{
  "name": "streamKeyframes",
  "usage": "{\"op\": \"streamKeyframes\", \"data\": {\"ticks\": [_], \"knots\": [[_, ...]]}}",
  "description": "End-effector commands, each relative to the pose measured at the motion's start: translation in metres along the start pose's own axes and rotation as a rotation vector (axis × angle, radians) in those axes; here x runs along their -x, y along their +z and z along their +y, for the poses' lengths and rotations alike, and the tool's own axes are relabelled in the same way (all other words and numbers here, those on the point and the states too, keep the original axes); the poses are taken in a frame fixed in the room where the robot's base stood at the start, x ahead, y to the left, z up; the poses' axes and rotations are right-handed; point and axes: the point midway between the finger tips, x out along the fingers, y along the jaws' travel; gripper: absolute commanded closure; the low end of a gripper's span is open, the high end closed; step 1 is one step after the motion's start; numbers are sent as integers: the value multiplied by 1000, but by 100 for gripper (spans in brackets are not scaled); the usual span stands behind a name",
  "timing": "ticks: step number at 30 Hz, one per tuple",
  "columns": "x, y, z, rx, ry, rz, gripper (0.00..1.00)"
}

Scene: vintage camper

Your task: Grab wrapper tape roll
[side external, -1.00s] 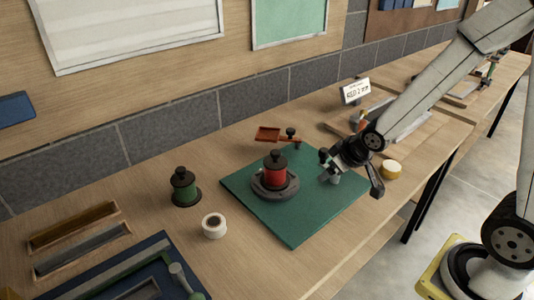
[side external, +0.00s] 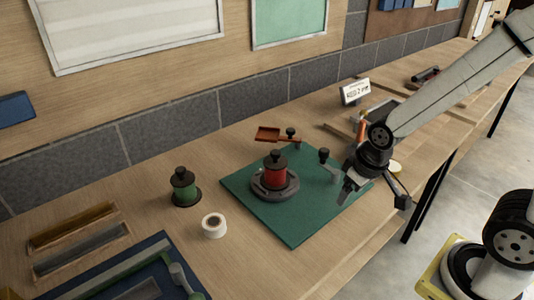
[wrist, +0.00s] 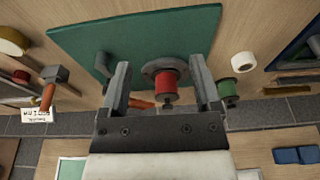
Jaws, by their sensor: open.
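A white tape roll (side external: 214,226) with a dark core lies flat on the bench, left of the green mat (side external: 296,232). It also shows in the wrist view (wrist: 243,65), up and right of my fingers. A yellowish roll (side external: 395,167) is mostly hidden behind my wrist; the wrist view shows it at the upper left (wrist: 12,41). Which roll is the wrapper tape is not marked. My gripper (side external: 347,194) is open and empty, above the right part of the mat. The wrist view shows its two fingers apart (wrist: 159,80).
A red spool (side external: 275,175) stands in a grey ring holder on the mat. A green spool (side external: 185,189) stands just behind the white roll. Wooden trays and a blue frame (side external: 110,275) lie at the left. Bare bench lies in front of the white roll.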

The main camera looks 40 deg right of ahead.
Motion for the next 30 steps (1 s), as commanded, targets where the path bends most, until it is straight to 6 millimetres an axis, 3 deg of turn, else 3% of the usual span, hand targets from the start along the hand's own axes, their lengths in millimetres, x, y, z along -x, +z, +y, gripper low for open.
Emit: {"op": "streamKeyframes", "data": {"ticks": [12,13,15,24,30], "knots": [[0,0,0,0,0,1,19],[0,0,0,0,0,1,16],[0,0,0,0,0,1,0],[-1,-1,0,-12,-3,-4,0],[-7,-9,-6,-125,-33,-51,0]]}}
